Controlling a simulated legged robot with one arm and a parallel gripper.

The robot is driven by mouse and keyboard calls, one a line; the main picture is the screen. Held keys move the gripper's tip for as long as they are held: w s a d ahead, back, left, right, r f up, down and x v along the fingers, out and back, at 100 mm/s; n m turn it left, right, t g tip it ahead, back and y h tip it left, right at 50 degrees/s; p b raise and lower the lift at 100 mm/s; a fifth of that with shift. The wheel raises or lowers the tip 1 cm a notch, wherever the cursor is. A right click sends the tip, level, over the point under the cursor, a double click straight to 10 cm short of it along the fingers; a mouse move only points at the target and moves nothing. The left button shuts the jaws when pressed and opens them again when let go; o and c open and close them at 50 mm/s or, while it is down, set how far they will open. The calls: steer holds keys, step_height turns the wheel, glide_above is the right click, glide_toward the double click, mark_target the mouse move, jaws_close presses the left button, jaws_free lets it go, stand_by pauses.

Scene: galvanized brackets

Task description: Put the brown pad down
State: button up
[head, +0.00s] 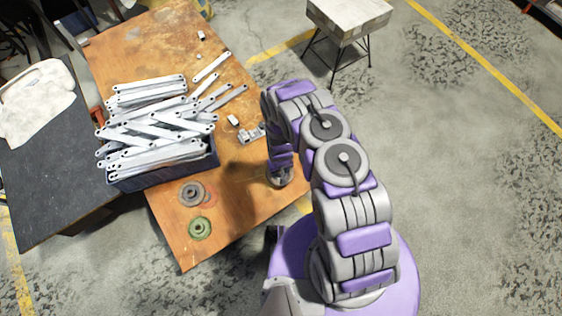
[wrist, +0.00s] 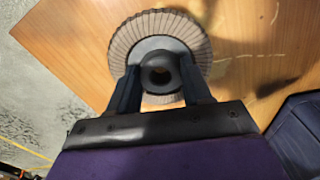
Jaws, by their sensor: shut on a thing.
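The brown pad (wrist: 122,45) is a round disc with a ring of grey-brown flaps and a dark central hub. My gripper (wrist: 162,76) is shut on the hub, one finger on each side. The wood table fills the view behind the pad; I cannot tell if the pad touches it or hangs just above. In the head view my arm reaches down at the table's right side, with a small round shape at its end; the fingers are hidden there.
A grey-brown disc (head: 192,194) overlaps a reddish one, with a green disc (head: 200,228) nearer. A dark blue bin (head: 168,178) heaped with galvanized brackets (head: 150,125) stands left. Loose brackets and small metal parts (head: 250,135) lie behind. The wood table (head: 185,250) is bare near its front corner.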

steer(key=shift+w+f, duration=0.1)
steer(key=shift+w, duration=0.45)
steer(key=w+b, duration=0.1)
steer(key=b, duration=0.1)
steer(key=w+b, duration=0.1)
steer(key=shift+d+f+b, duration=0.15)
steer(key=shift+f+b, duration=0.15)
steer(key=shift+b, duration=0.1)
steer(key=shift+w+d+b, duration=0.1)
steer(key=shift+w+b, duration=0.75)
steer(key=shift+w, duration=0.6)
step_height(320, 180, down, 4)
steer(key=shift+w+r+b, duration=0.1)
steer(key=shift+r+b, duration=0.15)
steer(key=shift+b, duration=0.6)
steer(key=shift+r, duration=0.1)
steer(key=o, duration=0.9)
